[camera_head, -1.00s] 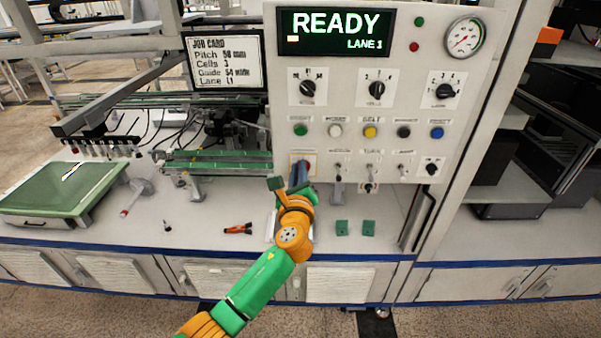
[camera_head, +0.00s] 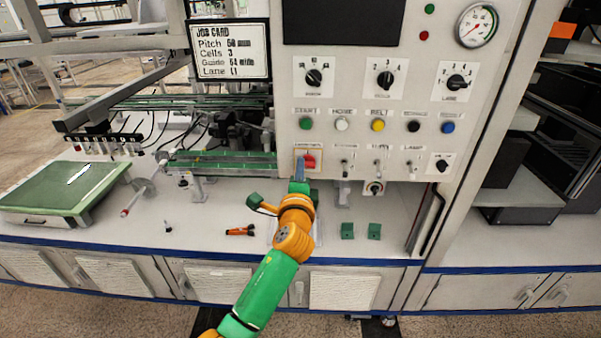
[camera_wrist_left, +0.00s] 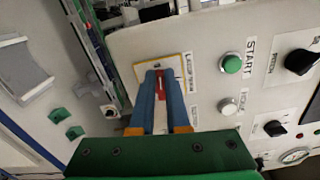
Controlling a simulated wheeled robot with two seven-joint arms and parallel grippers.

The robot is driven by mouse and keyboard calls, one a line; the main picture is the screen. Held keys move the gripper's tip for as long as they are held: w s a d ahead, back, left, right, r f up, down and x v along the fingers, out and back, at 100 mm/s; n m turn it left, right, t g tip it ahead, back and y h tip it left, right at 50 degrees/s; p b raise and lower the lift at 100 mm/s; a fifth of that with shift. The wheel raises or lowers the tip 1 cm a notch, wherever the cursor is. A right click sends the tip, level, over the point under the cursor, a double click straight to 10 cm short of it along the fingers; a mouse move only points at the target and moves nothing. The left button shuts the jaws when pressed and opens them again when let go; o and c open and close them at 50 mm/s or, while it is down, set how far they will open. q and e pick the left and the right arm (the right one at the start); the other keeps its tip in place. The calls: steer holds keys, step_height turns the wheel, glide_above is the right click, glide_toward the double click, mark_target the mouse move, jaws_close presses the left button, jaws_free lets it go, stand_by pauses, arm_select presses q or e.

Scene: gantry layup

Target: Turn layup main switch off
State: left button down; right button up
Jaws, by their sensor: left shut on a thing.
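The main switch (camera_head: 309,161) is a red handle on a yellow-edged plate, low on the left of the control panel (camera_head: 350,110). It also shows in the left wrist view (camera_wrist_left: 161,80), with its label beside it. My left gripper (camera_head: 300,171), with blue fingers, is at the switch. In the left wrist view its fingers (camera_wrist_left: 160,74) lie on both sides of the red handle and are shut on it. The fingers partly hide the handle. The panel display (camera_head: 343,20) is dark. My right gripper is not in view.
A START button (camera_head: 306,124), other coloured buttons and several rotary knobs sit above the switch. Small toggles (camera_head: 344,162) stand to its right. Green blocks (camera_head: 347,231) and an orange tool (camera_head: 240,231) lie on the bench below. A green-topped tray (camera_head: 60,188) is at left.

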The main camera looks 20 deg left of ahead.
arm_select(q)
steer(key=shift+f+n, duration=0.2)
steer(key=shift+n, duration=0.4)
steer(key=shift+b, duration=0.3)
steer(key=c, duration=0.9)
jaws_free()
steer(key=shift+s, duration=0.15)
steer(key=v, duration=0.7)
steer(key=shift+r, duration=0.1)
